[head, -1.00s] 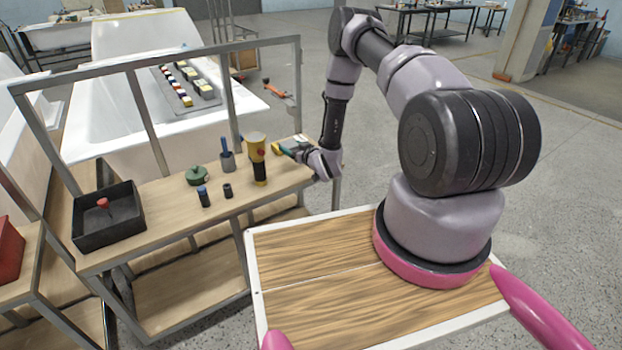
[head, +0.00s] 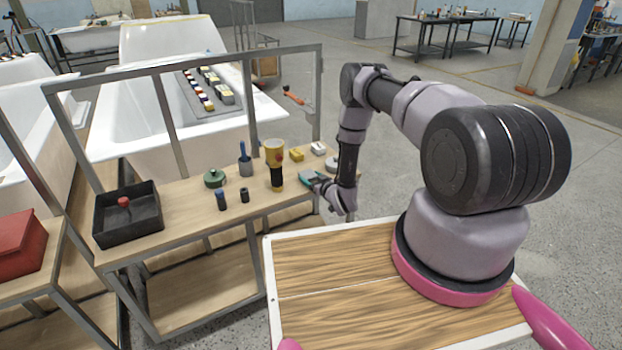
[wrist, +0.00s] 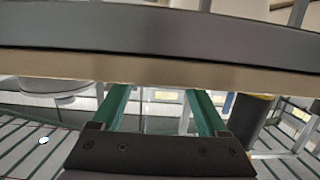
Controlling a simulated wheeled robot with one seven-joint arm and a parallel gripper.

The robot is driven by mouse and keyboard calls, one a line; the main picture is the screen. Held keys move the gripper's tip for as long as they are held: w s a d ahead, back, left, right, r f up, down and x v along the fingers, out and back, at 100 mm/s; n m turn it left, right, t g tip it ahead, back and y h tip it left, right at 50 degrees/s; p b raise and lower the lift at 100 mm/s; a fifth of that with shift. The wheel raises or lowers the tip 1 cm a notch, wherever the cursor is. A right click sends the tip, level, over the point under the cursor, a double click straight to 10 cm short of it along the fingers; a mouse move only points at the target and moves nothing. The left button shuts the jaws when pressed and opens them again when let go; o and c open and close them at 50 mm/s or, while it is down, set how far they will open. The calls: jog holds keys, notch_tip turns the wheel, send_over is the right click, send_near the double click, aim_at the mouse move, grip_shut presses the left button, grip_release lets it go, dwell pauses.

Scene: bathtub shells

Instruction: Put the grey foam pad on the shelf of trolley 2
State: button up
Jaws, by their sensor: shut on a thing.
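My gripper (head: 310,179) has teal fingers and is low over the right front part of the wooden-topped trolley (head: 180,207). In the wrist view its two green fingers (wrist: 160,95) stand apart. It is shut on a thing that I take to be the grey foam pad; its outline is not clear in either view. A wide grey band (wrist: 160,40) with a beige lower edge crosses the wrist view and hides the fingertips; I cannot tell whether it is the pad or a trolley edge. No trolley number is readable.
On the trolley stand a black tray (head: 127,228), a green pot (head: 215,178), a yellow-and-black lamp (head: 275,160), a yellow block (head: 297,155) and a white block (head: 318,148). A metal frame (head: 190,66) rises behind them. A red box (head: 18,243) sits at the left. Bathtub shells (head: 170,40) stand behind.

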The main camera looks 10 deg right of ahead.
jog(key=o, duration=1.2)
jog(key=shift+f, duration=0.1)
jog(key=v, duration=1.2)
